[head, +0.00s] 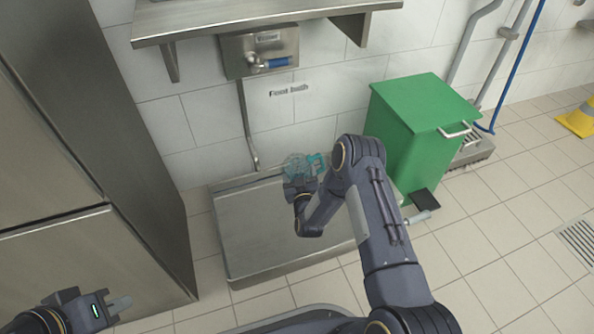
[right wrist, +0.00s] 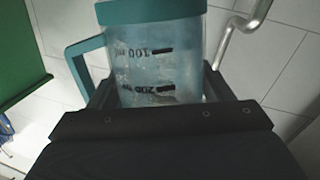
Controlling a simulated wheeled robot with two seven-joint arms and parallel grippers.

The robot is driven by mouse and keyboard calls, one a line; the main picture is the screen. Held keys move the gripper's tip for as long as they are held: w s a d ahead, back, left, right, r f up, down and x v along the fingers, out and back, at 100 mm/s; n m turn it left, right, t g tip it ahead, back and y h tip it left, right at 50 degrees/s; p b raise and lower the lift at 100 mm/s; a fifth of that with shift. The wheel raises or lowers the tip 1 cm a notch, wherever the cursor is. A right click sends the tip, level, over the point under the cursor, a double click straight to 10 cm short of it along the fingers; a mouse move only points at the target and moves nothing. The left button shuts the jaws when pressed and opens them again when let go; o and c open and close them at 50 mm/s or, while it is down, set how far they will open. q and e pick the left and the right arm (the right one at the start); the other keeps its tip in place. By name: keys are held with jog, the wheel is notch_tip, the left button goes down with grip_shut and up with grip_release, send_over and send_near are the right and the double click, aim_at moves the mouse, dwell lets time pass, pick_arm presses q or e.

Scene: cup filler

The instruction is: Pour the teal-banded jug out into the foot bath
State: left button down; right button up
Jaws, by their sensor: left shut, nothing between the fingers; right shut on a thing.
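The teal-banded jug (head: 294,164) is clear, with a teal band and handle, and is over the rear part of the foot bath (head: 273,237). In the right wrist view the jug (right wrist: 160,55) shows dark, inverted measuring marks, and the band is at the picture's top. My right gripper (head: 303,178) is shut on the jug's body. The jug's exact tilt and what is in it are not clear. The foot bath is a shallow steel basin on the floor, partly hidden by my right arm. My left gripper (head: 121,306) is shut and empty at lower left.
A green pedal bin (head: 410,125) stands right of the foot bath. A steel cabinet (head: 100,140) stands to the left. A pipe (head: 247,125) runs down the wall behind the bath, below a steel box (head: 262,52) and a shelf (head: 250,18). The front of the bath is clear.

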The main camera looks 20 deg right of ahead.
jog(key=n, duration=0.3)
jog(key=d+n+t, duration=0.1)
jog(key=n, duration=0.1)
jog(key=shift+f+y, duration=0.3)
jog(key=shift+f, duration=0.1)
jog(key=n, duration=0.1)
jog(key=f+n, duration=0.1)
jog(key=n, duration=0.1)
jog(key=n+t+b, duration=0.1)
jog(key=n, duration=0.1)
jog(key=shift+f+y, duration=0.3)
jog(key=shift+y, duration=0.1)
jog(key=n, duration=0.3)
jog(key=a+n+y, duration=0.1)
jog(key=n, duration=0.2)
jog(key=shift+a+f, duration=0.15)
jog(key=n, duration=0.1)
jog(key=n+y, duration=0.1)
jog(key=a+n, duration=0.1)
jog(key=n, duration=0.1)
jog(key=shift+f+t+y, duration=0.3)
